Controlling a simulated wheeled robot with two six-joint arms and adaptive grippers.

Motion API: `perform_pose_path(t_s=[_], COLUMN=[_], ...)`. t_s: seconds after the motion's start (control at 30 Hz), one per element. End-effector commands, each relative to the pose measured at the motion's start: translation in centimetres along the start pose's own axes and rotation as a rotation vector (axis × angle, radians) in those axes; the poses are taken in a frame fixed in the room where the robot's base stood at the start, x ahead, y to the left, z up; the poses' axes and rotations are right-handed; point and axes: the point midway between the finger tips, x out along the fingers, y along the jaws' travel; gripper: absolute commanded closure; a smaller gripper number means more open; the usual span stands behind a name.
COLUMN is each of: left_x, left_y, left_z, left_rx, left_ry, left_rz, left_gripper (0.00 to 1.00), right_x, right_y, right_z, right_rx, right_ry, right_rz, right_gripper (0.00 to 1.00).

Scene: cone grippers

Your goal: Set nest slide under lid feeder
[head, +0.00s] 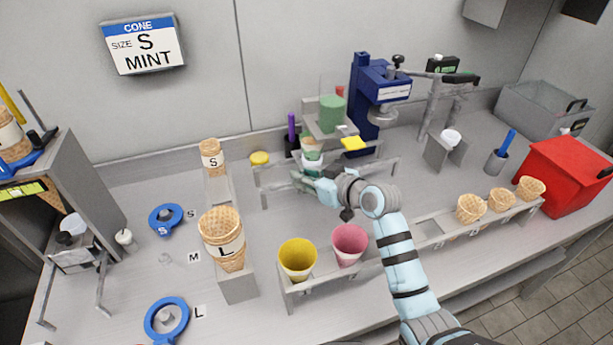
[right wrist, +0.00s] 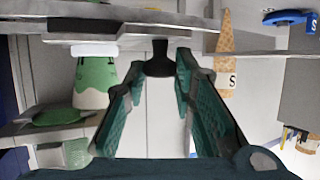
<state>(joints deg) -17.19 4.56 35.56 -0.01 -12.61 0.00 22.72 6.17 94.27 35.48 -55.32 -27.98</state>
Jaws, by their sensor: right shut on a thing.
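My right gripper (head: 305,184) reaches to the front of the rail station at the back middle. In the right wrist view, which is upside down, its green-padded fingers (right wrist: 162,72) are shut on a dark knob (right wrist: 160,56), which looks like the nest slide's handle. A green-and-white cup (right wrist: 95,80) sits in a white holder (right wrist: 95,49) beside the fingers. My left gripper is not in view.
A blue press (head: 375,92) stands right of the feeder. A yellow lid (head: 353,143) lies near it. Yellow (head: 297,258) and pink (head: 350,244) cups stand in a front rack. Cone stacks (head: 222,240) stand left. The counter between them and the rails is clear.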

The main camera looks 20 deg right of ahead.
Motion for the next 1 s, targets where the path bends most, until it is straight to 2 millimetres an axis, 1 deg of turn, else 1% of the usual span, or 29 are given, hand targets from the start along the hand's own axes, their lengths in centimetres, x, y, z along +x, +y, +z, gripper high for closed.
perform_pose_path(t_s=[0.17,0.23,0.43,0.53,0.83,0.87,0.93,0.97,1.0], left_x=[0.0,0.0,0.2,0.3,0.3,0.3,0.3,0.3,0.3], left_y=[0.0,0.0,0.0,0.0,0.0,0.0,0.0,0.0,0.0], left_z=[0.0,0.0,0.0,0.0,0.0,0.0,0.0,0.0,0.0], left_rx=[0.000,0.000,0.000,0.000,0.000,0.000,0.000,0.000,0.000], left_ry=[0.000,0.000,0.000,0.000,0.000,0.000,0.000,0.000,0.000], left_rz=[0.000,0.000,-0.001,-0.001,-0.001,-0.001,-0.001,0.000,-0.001], left_gripper=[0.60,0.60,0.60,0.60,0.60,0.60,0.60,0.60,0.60], right_x=[0.0,-0.1,-1.3,-1.7,-1.8,-1.8,-1.8,-1.8,-1.8], right_y=[0.0,0.4,3.6,4.6,4.7,4.7,4.7,4.7,4.7], right_z=[0.0,0.1,0.7,0.8,0.7,0.7,0.8,0.7,0.7], right_rx=[0.000,-0.002,-0.003,-0.002,0.000,0.000,0.000,0.000,0.000], right_ry=[-0.001,-0.002,-0.003,-0.001,0.000,0.000,0.000,0.000,0.000], right_rz=[0.000,0.002,0.002,0.002,0.000,0.000,0.000,0.000,0.000], right_gripper=[1.00,1.00,1.00,1.00,1.00,0.72,0.60,0.58,0.58])
